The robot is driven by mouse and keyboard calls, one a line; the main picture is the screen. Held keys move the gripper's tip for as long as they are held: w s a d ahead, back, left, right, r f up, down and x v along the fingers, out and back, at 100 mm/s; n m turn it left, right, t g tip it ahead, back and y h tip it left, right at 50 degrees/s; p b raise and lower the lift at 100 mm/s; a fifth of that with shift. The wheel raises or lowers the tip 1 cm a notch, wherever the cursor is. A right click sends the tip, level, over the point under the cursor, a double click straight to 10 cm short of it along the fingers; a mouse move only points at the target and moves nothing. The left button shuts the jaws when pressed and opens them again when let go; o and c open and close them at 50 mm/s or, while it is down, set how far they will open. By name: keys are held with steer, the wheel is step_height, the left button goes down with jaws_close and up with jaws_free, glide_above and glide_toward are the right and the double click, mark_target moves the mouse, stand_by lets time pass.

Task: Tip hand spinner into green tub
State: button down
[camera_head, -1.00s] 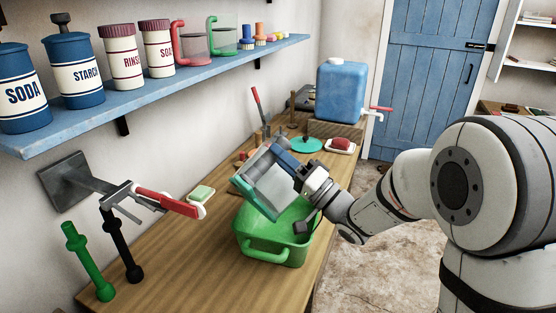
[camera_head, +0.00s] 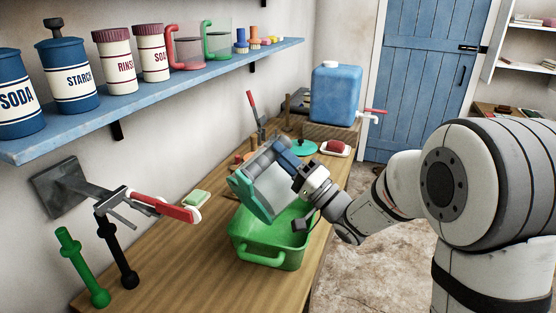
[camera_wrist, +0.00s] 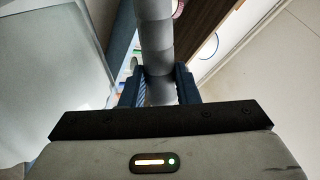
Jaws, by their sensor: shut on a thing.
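The hand spinner (camera_head: 262,187) is a see-through box-like vessel with a teal rim and grey parts. It is held in the air, strongly tilted, over the back left part of the green tub (camera_head: 266,254). Its rim end points down and left. My gripper (camera_head: 290,163) has blue fingers and is shut on the spinner's grey handle. In the wrist view the grey round handle (camera_wrist: 157,45) runs between the fingers, and the clear wall (camera_wrist: 50,70) fills the left. The tub stands on the wooden counter. I cannot tell whether anything is in the spinner.
A wall arm with a red handle (camera_head: 165,207) reaches over the counter at left, near a soap dish (camera_head: 197,199). Green and black posts (camera_head: 78,265) stand front left. A blue shelf (camera_head: 150,97) hangs above.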

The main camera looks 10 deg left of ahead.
steer(key=shift+w+d+r+m+t, duration=0.3)
steer(key=shift+w+d+m+t, duration=0.2)
steer(key=shift+m, duration=0.2)
steer(key=shift+w, duration=0.15)
steer(key=shift+w+d+m+t+b, duration=0.45)
steer(key=shift+w+m, duration=0.25)
steer(key=shift+m, duration=0.2)
steer(key=shift+w+d+r+m+t, duration=0.1)
steer(key=shift+w+d+m+t, duration=0.4)
steer(key=shift+m+t, duration=0.35)
steer(key=shift+w, duration=0.1)
